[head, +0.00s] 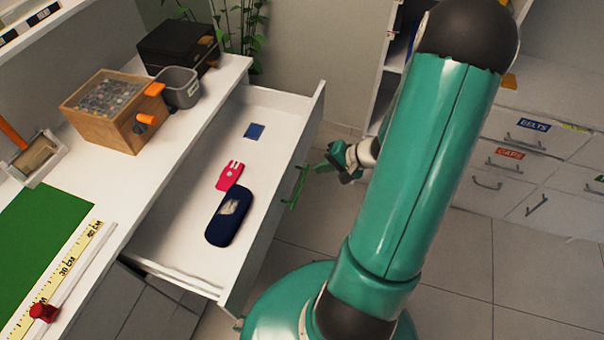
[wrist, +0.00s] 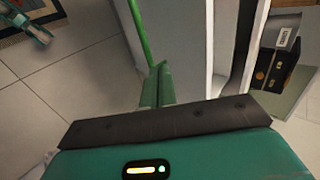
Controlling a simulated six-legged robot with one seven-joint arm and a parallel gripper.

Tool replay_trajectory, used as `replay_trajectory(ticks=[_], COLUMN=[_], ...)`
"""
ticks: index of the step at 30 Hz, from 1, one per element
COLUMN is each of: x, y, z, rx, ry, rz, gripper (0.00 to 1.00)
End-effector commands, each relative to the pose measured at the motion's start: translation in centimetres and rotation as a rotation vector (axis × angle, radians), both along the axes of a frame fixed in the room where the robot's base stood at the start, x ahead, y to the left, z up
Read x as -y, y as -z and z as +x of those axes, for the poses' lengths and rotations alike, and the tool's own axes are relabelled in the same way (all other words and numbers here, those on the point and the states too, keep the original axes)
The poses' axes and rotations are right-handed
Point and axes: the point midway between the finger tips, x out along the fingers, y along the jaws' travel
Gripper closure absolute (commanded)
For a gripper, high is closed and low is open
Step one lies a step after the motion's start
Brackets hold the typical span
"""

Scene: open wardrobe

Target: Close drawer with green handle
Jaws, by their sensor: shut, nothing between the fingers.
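The white drawer (head: 280,97) is pulled well out from under the white counter. Its green handle (head: 297,187) is on the outer front face, and it also shows as a green bar in the wrist view (wrist: 139,30). My gripper (head: 326,166) is just outside the drawer front, close beside the handle. In the wrist view its green fingers (wrist: 158,86) are together and empty, with their tips by the handle's lower end. I cannot tell whether they touch it. Inside the drawer lie a dark blue case (head: 229,216), a pink-red item (head: 230,176) and a small blue card (head: 254,131).
The counter holds a wooden box (head: 112,112), a grey bin (head: 178,88), a black box (head: 178,45), a green mat (head: 45,245) and a yellow ruler (head: 68,270). Labelled drawers (head: 520,135) stand at the right. Tiled floor (head: 450,240) is clear between.

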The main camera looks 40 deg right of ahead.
Motion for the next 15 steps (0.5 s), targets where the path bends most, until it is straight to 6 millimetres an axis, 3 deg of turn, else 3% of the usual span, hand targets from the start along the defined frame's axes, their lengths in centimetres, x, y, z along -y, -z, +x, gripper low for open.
replay_trajectory(ticks=[15], x=[-3.4], y=[5.6], z=[5.1], rx=[-0.002], ry=[-0.004], rz=[0.001], gripper=[1.0])
